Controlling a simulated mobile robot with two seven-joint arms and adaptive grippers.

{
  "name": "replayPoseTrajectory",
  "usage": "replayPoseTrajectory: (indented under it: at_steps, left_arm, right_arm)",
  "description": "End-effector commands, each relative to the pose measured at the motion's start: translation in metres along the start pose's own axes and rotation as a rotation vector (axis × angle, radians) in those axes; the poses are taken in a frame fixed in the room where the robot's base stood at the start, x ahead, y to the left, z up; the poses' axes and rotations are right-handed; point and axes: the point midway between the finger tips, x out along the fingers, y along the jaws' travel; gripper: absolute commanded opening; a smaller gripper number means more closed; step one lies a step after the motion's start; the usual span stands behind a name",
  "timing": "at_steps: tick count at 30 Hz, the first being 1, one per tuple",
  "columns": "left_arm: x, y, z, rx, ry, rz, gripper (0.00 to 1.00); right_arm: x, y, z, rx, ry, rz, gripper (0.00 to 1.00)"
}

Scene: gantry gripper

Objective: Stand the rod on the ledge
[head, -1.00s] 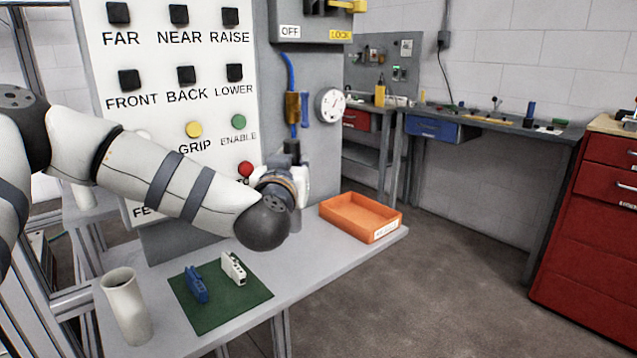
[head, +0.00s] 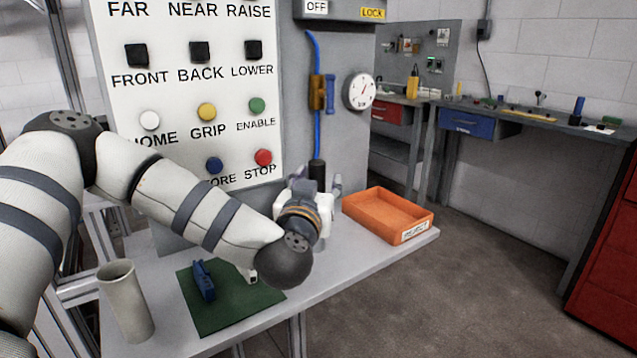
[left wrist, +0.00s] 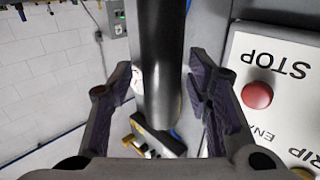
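A dark upright cylinder, which looks like the rod (head: 317,173), shows its top just above my left gripper (head: 318,203) in the head view, in front of the grey column. In the left wrist view the dark rod (left wrist: 158,65) runs between the two fingers of my left gripper (left wrist: 165,88). The fingers are spread, with narrow gaps seen on both sides of it. My wrist hides the lower part of the rod in the head view. I cannot tell which surface is the ledge. My right gripper is out of view.
The grey table (head: 290,308) holds an orange tray (head: 375,230), a green mat (head: 230,315) with a blue block (head: 203,280) and a partly hidden white block, and a pale cup (head: 127,300). The button panel (head: 190,110) stands close behind my arm. A blue hose (head: 314,60) runs down the column.

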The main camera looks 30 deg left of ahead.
Motion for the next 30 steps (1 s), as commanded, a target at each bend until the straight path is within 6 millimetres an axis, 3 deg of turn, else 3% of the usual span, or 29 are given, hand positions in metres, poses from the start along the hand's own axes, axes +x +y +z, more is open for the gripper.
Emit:
replayPoseTrajectory:
  at_steps: [4, 7, 18, 26, 28, 29, 30]
  left_arm:
    - [-0.003, 0.001, -0.001, 0.000, 0.002, 0.001, 0.45]
    - [-0.017, 0.002, -0.003, -0.001, 0.004, 0.004, 0.45]
    - [-0.104, 0.001, -0.009, -0.003, 0.012, 0.005, 0.45]
    - [-0.121, 0.000, -0.003, -0.002, 0.005, 0.001, 0.45]
    - [-0.122, 0.006, 0.008, 0.003, -0.021, 0.026, 0.45]
    - [-0.124, 0.013, 0.019, 0.009, -0.051, 0.057, 0.45]
    - [-0.131, 0.025, 0.043, 0.017, -0.114, 0.116, 0.45]
  right_arm:
    - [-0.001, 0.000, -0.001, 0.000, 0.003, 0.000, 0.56]
    - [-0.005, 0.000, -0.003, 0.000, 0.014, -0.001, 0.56]
    - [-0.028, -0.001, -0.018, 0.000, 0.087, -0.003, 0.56]
    - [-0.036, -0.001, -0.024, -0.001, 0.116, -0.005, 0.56]
    - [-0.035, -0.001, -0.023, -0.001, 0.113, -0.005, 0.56]
    - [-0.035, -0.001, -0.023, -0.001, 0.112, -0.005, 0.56]
    - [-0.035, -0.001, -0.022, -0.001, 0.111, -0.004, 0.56]
